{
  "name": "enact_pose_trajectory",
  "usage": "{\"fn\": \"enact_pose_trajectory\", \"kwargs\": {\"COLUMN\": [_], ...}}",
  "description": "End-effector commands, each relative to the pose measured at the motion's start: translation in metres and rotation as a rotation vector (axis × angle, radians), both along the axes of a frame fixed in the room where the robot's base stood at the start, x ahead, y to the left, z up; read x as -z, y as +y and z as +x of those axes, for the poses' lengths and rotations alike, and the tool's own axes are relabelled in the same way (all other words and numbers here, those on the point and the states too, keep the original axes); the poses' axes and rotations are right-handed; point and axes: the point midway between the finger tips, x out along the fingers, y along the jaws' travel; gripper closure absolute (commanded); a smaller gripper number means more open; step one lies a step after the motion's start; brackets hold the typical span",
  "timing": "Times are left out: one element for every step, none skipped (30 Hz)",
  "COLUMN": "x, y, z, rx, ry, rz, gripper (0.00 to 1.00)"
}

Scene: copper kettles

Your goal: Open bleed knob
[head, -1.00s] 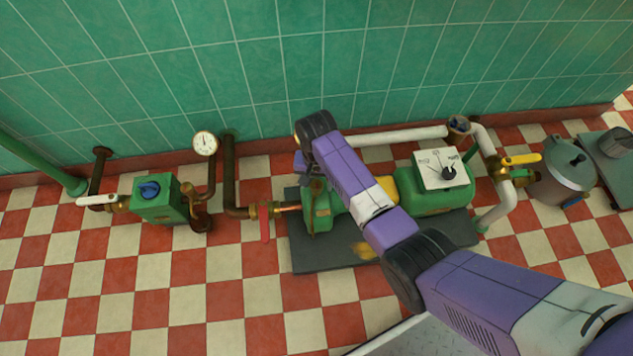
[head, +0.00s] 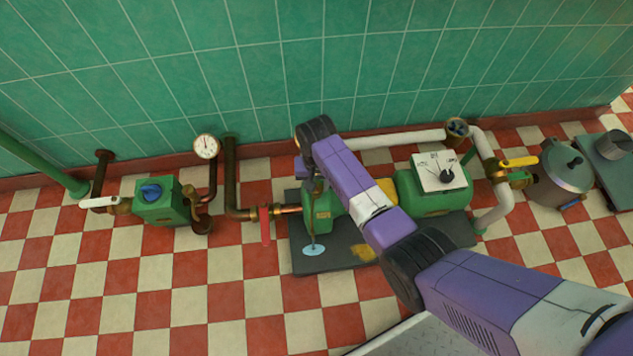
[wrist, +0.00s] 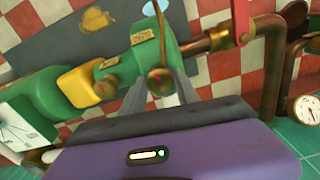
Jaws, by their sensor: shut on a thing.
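The green pump (head: 322,212) stands on a dark base plate (head: 300,232); it also shows in the wrist view (wrist: 142,60). A round brass bleed knob (wrist: 160,82) sits on the pump's end. My gripper (wrist: 163,92) is shut on the knob, with a grey finger on either side of it. In the head view my purple arm hides most of the gripper and the knob. A thin stream falls from the pump to a pale blue puddle (head: 313,250) on the base plate. The puddle also shows at the top of the wrist view (wrist: 155,7).
A red-handled valve (head: 265,225) is left of the pump, its lever hanging down. A pressure gauge (head: 206,145) and a green box with a blue knob (head: 160,202) stand farther left. A yellow-handled valve (head: 520,162) and grey pot (head: 562,178) are right. The front left floor is clear.

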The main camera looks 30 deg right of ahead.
Motion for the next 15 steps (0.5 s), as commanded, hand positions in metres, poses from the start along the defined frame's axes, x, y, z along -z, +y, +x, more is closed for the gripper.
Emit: {"fn": "enact_pose_trajectory", "kwargs": {"x": [-0.0041, -0.0041, -0.0044, -0.0045, -0.0044, -0.0044, -0.0044, -0.0040, -0.0039, -0.0038, -0.0036, -0.0033, -0.0033, -0.0033, -0.0030], "y": [-0.0003, -0.0003, -0.0003, -0.0003, -0.0003, -0.0004, -0.0004, -0.0005, -0.0005, -0.0005, -0.0005, -0.0005, -0.0006, -0.0005, -0.0006], "z": [0.0001, 0.0001, 0.0005, 0.0005, 0.0003, 0.0005, 0.0007, 0.0003, 0.0002, 0.0004, 0.0004, 0.0002, 0.0003, 0.0004, 0.0005], "rx": [-0.035, -0.060, -0.094, -0.122, -0.150, -0.188, -0.217, -0.246, -0.283, -0.312, -0.341, -0.379, -0.408, -0.437, -0.474], "ry": [0.001, 0.001, 0.000, 0.000, 0.001, 0.000, -0.001, 0.000, 0.000, -0.001, -0.001, 0.000, 0.000, -0.001, -0.001], "rz": [0.000, 0.000, 0.000, 0.000, 0.001, 0.000, 0.000, 0.000, 0.000, 0.000, 0.000, 0.000, -0.001, -0.001, -0.001], "gripper": [1.00, 1.00, 1.00, 1.00, 1.00, 1.00, 1.00, 1.00, 1.00, 1.00, 1.00, 1.00, 1.00, 1.00, 1.00]}}
